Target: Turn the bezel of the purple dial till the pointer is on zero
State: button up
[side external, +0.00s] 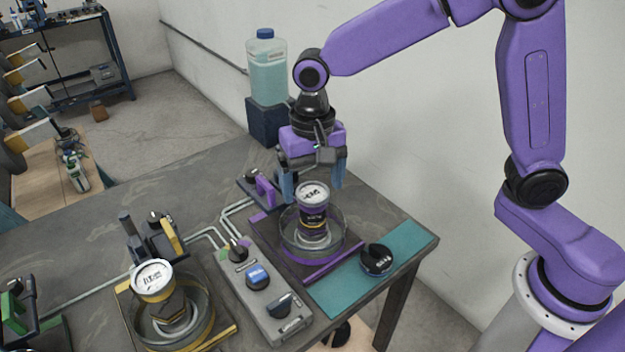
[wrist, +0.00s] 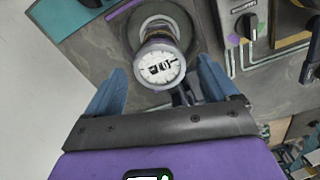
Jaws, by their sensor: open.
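The purple dial (side external: 313,222) stands upright on a short post in a round glass-like dish on a purple-edged plate, its white face (side external: 313,191) tilted up. In the wrist view the dial's white face (wrist: 160,70) shows tick marks and dark shapes. The pointer and the zero cannot be told apart at this size. My gripper (side external: 312,186) is open, pointing down over the dial, with one blue finger on each side of its head. In the wrist view my gripper (wrist: 161,80) shows gaps between both fingers and the face, and it holds nothing.
A yellow dial (side external: 154,276) in a similar dish stands at the front left. A grey box with knobs (side external: 262,290) lies between them. A black knob (side external: 376,260) sits on a teal mat (side external: 345,291) at right. A purple lever (side external: 265,190) stands close behind-left of the dial.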

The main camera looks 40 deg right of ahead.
jog(key=shift+f, duration=0.1)
jog(key=c, duration=1.1)
jog(key=shift+o, duration=0.2)
jog(key=shift+n, duration=0.4)
jog(key=n, duration=0.4)
jog(key=shift+n, duration=0.4)
jog(key=n, duration=1)
jog(key=shift+a+n, duration=0.1)
jog(key=shift+n, duration=0.3)
jog(key=n, duration=0.4)
jog(key=shift+n, duration=0.4)
